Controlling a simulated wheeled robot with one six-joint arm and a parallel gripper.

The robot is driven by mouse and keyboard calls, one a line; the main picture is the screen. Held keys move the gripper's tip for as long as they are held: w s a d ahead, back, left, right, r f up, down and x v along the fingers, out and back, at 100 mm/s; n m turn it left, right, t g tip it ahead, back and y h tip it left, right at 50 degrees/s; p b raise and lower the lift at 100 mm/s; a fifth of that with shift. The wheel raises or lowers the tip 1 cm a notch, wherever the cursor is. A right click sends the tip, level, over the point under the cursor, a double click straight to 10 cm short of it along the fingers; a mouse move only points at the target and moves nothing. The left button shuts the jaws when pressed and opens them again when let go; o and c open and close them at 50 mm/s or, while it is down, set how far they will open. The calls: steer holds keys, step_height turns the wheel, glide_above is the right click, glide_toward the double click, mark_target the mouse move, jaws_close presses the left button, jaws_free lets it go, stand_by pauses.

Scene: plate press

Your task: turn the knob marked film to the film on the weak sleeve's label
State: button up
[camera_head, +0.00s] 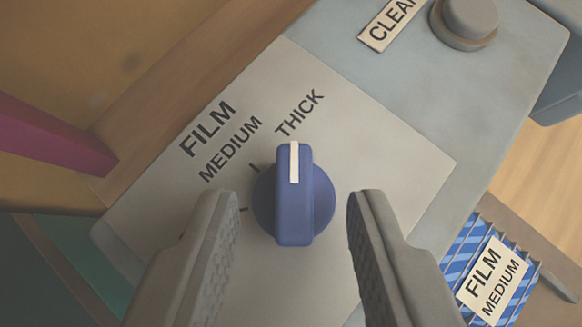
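The blue knob (308,212) sits on a pale plate (375,165) printed FILM. Its white pointer line points up in the picture, towards the word THICK (300,113). The word MEDIUM (230,148) is to the left of THICK, with a tick below it. Another tick lies lower left, beside my left finger; any word there is hidden. A blue striped sleeve (457,262) at lower right bears a white label (492,280) reading FILM MEDIUM. I cannot tell whether it is the weak one. My gripper (295,203) is open, its fingers on either side of the knob with gaps.
A grey round button (468,18) stands at the upper right beside a label (391,22) reading CLEA, cut off by the frame. A magenta bar (55,135) juts in from the left. Wooden surfaces lie at upper left and right.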

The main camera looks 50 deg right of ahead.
steer(key=shift+w+d+f, duration=0.25)
steer(key=shift+d+f, duration=0.05)
steer(key=shift+f, duration=0.05)
jaws_close()
steer(key=shift+s+n, duration=0.1)
steer(key=shift+n, duration=0.2)
steer(key=n+t+y, duration=0.2)
steer(key=n, duration=0.1)
steer(key=shift+s+d, duration=0.15)
steer(key=shift+d, duration=0.15)
steer(key=shift+s+d+n+t+y, duration=0.1)
steer(key=shift+n+t+y, duration=0.1)
steer(key=shift+n+y, duration=0.65)
steer(key=shift+w+d+n+t+y, duration=0.1)
steer(key=shift+d+n+t+y, duration=0.1)
steer(key=shift+n+y, duration=0.65)
steer(key=shift+s+d+n+t+y, duration=0.15)
steer(key=shift+n+y, duration=0.35)
steer(key=shift+n, duration=0.7)
steer(key=shift+a+n, duration=0.1)
steer(key=shift+n, duration=0.2)
